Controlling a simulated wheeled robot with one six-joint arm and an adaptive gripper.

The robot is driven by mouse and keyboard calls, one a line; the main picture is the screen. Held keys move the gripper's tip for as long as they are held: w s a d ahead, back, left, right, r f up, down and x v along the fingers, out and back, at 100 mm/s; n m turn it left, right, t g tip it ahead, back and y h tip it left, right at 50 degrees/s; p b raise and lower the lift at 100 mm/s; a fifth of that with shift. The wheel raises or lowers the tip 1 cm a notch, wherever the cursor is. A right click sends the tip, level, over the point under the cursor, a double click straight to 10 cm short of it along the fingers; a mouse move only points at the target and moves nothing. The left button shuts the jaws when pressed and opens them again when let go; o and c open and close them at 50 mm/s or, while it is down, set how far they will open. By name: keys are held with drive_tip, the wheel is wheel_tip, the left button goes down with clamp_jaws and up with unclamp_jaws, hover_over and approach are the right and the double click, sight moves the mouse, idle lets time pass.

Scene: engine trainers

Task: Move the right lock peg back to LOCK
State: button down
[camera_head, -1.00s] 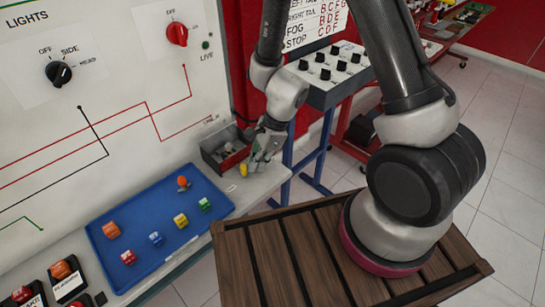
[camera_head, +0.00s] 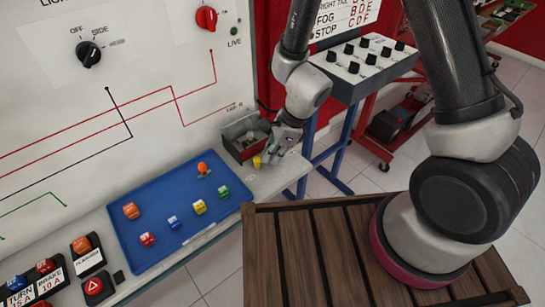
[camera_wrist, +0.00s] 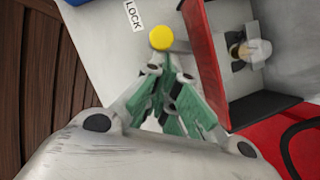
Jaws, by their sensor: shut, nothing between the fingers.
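The lock peg shows as a round yellow knob (camera_wrist: 162,37) just ahead of my fingertips in the wrist view. A grey bar seems to run from it toward the red bin. A white label reading LOCK (camera_wrist: 133,15) lies on the grey bench top, up and left of the knob. My gripper (camera_wrist: 166,66) is shut and empty, its green-padded fingers pointing at the knob; I cannot tell whether they touch it. In the head view the yellow knob (camera_head: 257,161) sits at the bench's right end, with my gripper (camera_head: 270,149) just above and right of it.
A red bin (camera_wrist: 209,60) with small parts stands close beside my fingers; it also shows in the head view (camera_head: 236,143). A blue tray (camera_head: 150,200) with several coloured fuses lies left. The lights panel (camera_head: 110,90) rises behind. A switch box (camera_head: 365,65) stands right.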

drive_tip(key=shift+w, duration=0.25)
drive_tip(key=shift+r, duration=0.3)
drive_tip(key=v, duration=1.1)
drive_tip(key=shift+r, duration=0.15)
drive_tip(key=shift+d, duration=0.15)
